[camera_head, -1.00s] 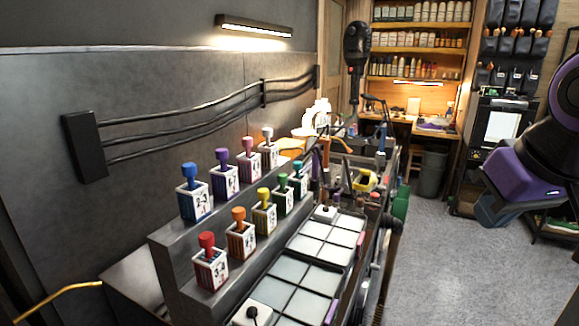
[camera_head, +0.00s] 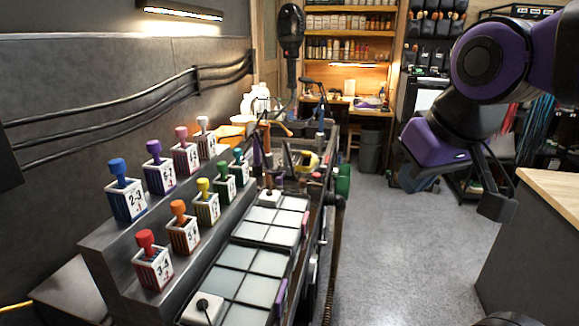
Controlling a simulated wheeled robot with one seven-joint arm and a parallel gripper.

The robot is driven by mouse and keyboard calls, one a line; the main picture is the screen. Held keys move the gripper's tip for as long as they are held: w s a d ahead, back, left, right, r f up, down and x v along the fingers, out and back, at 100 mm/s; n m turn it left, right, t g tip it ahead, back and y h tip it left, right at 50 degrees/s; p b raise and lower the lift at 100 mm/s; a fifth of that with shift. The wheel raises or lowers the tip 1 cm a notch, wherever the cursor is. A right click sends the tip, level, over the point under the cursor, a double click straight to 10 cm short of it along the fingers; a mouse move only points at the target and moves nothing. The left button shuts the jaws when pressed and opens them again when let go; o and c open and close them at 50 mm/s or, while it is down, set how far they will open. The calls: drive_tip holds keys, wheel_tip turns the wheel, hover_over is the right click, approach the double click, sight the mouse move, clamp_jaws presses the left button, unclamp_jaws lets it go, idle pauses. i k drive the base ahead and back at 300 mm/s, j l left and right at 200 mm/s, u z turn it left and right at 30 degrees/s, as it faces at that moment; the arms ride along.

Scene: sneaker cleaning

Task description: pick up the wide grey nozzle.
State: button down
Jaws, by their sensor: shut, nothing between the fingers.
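I cannot pick out the wide grey nozzle in the head view. My gripper (camera_head: 497,205) hangs at the right, above the open floor, below the purple and black links of my arm. Its dark fingers are shut with nothing held.
Numbered blocks with coloured knobs, such as the red one (camera_head: 151,265), stand on a stepped rack (camera_head: 112,262). Beside them are gridded trays (camera_head: 240,272). A wood-topped counter (camera_head: 555,187) stands at the right. Grey floor (camera_head: 395,255) lies clear between.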

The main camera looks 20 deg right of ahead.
sight(285, 166)
drive_tip(key=i+l+u, duration=0.2)
drive_tip(key=l, duration=0.3)
drive_tip(key=i+l+u, duration=0.15)
drive_tip(key=l, duration=0.35)
drive_tip(key=i+l+u, duration=0.2)
drive_tip(key=l, duration=0.35)
drive_tip(key=l+u, duration=0.15)
drive_tip(key=l, duration=0.35)
drive_tip(key=i+l+u, duration=0.1)
drive_tip(key=l, duration=0.3)
drive_tip(key=i+l+u, duration=0.1)
drive_tip(key=l, duration=0.25)
drive_tip(key=i+l+u, duration=0.15)
drive_tip(key=l, duration=0.25)
drive_tip(key=i+l+u, duration=0.1)
drive_tip(key=l, duration=0.35)
drive_tip(key=i, duration=0.1)
